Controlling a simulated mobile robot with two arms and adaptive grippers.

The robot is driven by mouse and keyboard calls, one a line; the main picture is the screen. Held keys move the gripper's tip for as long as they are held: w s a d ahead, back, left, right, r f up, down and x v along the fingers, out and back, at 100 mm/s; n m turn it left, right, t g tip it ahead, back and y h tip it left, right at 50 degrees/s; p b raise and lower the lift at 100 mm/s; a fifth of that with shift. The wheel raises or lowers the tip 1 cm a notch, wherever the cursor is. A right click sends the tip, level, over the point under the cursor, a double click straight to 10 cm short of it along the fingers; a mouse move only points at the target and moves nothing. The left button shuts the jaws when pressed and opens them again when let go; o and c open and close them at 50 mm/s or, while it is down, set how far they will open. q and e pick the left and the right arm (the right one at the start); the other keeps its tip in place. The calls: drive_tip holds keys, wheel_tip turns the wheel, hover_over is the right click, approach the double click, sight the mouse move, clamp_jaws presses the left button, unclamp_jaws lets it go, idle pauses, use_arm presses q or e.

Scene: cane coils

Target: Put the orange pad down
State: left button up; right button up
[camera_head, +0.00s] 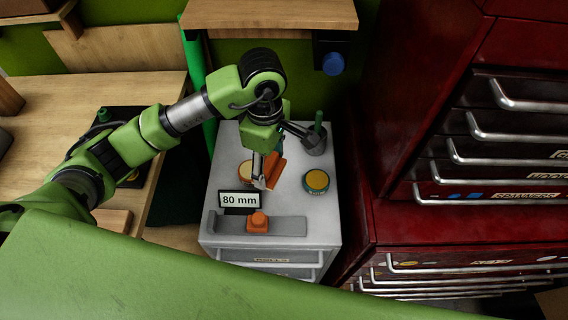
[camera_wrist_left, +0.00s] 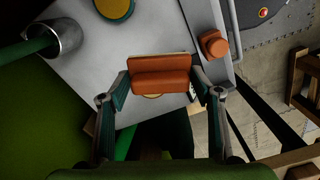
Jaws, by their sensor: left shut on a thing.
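My left gripper (camera_head: 262,180) hangs over the grey cabinet top. In the left wrist view my left gripper (camera_wrist_left: 162,92) is shut on the orange pad (camera_wrist_left: 160,77), with one finger at each end. The orange pad also shows in the head view (camera_head: 274,172), tilted and partly hidden by the gripper. I cannot tell whether the pad touches the surface below. A round tan-topped piece (camera_head: 246,171) lies partly behind the gripper, and its edge shows under the pad in the wrist view. My right gripper is not in view.
On the grey cabinet (camera_head: 325,222) stand a yellow-topped tin (camera_head: 316,181), a grey cup (camera_head: 315,143) with a green stick, an "80 mm" display (camera_head: 239,200) and a grey rail with an orange block (camera_head: 258,222). Red drawer cabinets (camera_head: 445,222) stand right. A wooden shelf (camera_head: 268,14) overhangs behind.

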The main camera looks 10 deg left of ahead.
use_arm(q)
hover_over(284, 174)
wheel_tip(284, 174, down, 6)
drive_tip(key=shift+s+f+p, duration=0.1)
drive_tip(key=shift+f+p, duration=0.1)
drive_tip(key=shift+p, duration=0.15)
wheel_tip(284, 174, down, 3)
drive_tip(key=shift+p, duration=0.5)
drive_tip(key=shift+f, duration=0.15)
drive_tip(key=shift+f, duration=0.1)
drive_tip(key=shift+f+b, duration=0.15)
drive_tip(key=shift+b, duration=0.15)
drive_tip(key=o, duration=1)
